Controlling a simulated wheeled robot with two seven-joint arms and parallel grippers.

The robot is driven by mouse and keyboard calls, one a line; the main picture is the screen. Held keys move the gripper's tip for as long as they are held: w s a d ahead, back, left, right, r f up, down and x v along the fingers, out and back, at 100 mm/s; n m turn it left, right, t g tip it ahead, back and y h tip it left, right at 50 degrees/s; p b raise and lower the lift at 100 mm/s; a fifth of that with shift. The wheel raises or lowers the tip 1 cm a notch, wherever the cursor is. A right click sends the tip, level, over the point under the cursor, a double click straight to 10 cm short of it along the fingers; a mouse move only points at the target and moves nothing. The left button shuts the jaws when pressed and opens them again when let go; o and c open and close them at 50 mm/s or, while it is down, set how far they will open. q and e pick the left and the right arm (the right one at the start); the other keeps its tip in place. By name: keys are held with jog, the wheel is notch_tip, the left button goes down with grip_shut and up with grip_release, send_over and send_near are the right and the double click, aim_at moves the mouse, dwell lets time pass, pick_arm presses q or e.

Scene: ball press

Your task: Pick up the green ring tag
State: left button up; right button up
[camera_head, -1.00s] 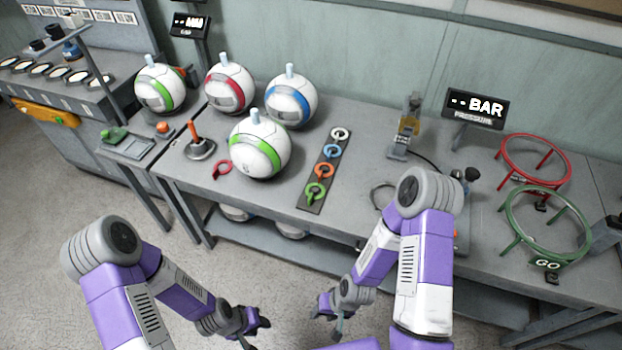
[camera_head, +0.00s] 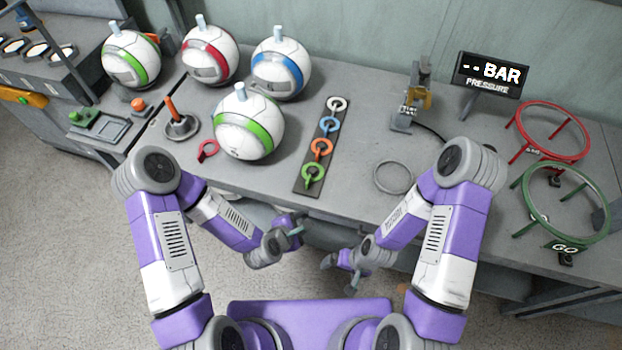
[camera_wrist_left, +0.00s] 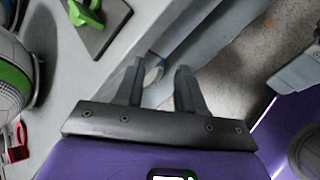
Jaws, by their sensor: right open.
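The green ring tag (camera_head: 313,174) lies at the near end of a dark strip (camera_head: 305,186) on the table, below the orange (camera_head: 321,149), blue (camera_head: 328,125) and white (camera_head: 337,104) ring tags. It also shows at the top of the left wrist view (camera_wrist_left: 98,18). My left gripper (camera_head: 296,229) is just off the table's front edge, nearer me than the green tag and apart from it. In the left wrist view its fingers (camera_wrist_left: 160,70) are apart, with nothing held. My right gripper (camera_head: 338,274) is open and lower, in front of the table.
A green-striped ball (camera_head: 249,125) stands left of the strip, with a small red tag (camera_head: 208,151) beside it. More balls stand behind. A grey ring (camera_head: 393,177) lies to the right, before red (camera_head: 548,133) and green (camera_head: 563,203) hoop stands.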

aim_at(307, 182)
pick_arm(q)
jog(key=w+r+n+t+b, duration=0.1)
jog(key=w+r+n+t, duration=0.45)
jog(key=n, duration=0.65)
jog(key=shift+g+y, duration=0.4)
jog(key=shift+g, duration=0.05)
jog(key=x, duration=0.2)
jog(key=b+x, duration=0.1)
jog(key=x, duration=0.1)
jog(key=b+x, duration=0.1)
jog(key=x, duration=0.1)
jog(key=shift+w+d+r, duration=0.15)
jog(key=shift+w+d, duration=0.15)
jog(key=shift+d, duration=0.05)
jog(key=shift+c, duration=0.4)
grip_shut()
